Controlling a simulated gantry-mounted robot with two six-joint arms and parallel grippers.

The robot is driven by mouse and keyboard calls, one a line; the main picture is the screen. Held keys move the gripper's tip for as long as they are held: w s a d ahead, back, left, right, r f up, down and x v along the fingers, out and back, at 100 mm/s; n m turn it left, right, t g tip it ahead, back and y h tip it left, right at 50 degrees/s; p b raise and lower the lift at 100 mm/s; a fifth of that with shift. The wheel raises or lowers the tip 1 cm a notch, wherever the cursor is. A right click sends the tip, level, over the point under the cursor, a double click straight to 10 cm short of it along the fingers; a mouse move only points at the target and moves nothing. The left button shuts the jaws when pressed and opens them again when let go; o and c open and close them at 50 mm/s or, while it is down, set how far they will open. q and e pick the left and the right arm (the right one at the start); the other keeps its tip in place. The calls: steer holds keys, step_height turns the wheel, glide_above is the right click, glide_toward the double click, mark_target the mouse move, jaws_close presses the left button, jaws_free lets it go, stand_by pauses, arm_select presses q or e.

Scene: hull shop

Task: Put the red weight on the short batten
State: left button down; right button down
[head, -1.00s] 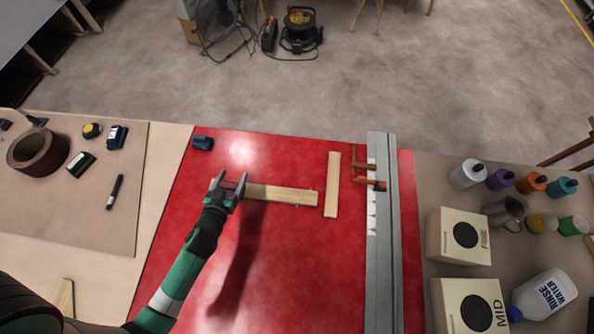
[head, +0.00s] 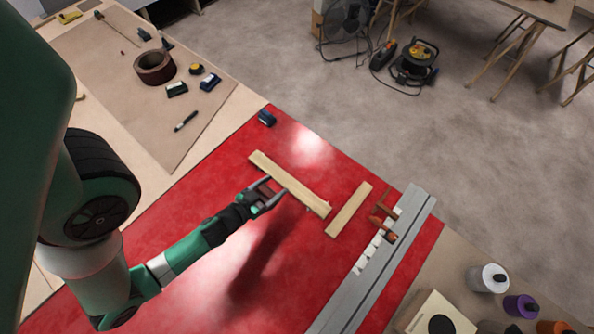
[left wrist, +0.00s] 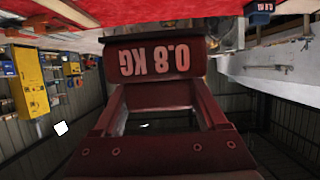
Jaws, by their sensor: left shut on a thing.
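My left gripper (head: 268,191) is shut on the dark red weight (head: 265,188), at the near side of the long batten (head: 295,186). In the left wrist view the weight (left wrist: 155,60) is close up, with "0.8 KG" upside down on its face. The short batten (head: 349,209) is a pale wooden strip lying on the red surface, just right of the long batten's right end and at an angle to it. The weight is apart from the short batten. My right gripper is not in view.
A grey metal rail (head: 370,262) runs along the right, with a brown clamp-like tool (head: 384,218) on it. A small blue item (head: 267,118) lies at the red surface's (head: 190,285) far edge.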

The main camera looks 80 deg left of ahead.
arm_select(q)
steer(key=w+f+b, duration=0.2)
steer(key=w, duration=0.2)
steer(key=w+a+f+b, duration=0.1)
steer(key=w+f+b, duration=0.1)
steer(key=w+f, duration=0.1)
steer(key=w+a+f+b, duration=0.1)
steer(key=w+f+b, duration=0.2)
steer(key=w, duration=0.2)
steer(key=shift+w+a+f, duration=0.1)
steer(key=shift+a+f, duration=0.1)
steer(key=shift+w+a+f, duration=0.1)
steer(key=shift+w+f, duration=0.1)
steer(key=shift+w, duration=0.1)
steer(key=f+b, duration=0.1)
steer(key=f, duration=0.1)
steer(key=w+f+b, duration=0.1)
steer(key=shift+a+f+b, duration=0.1)
steer(key=shift+f+b, duration=0.25)
steer(key=shift+f, duration=0.05)
steer(key=shift+s+f, duration=0.15)
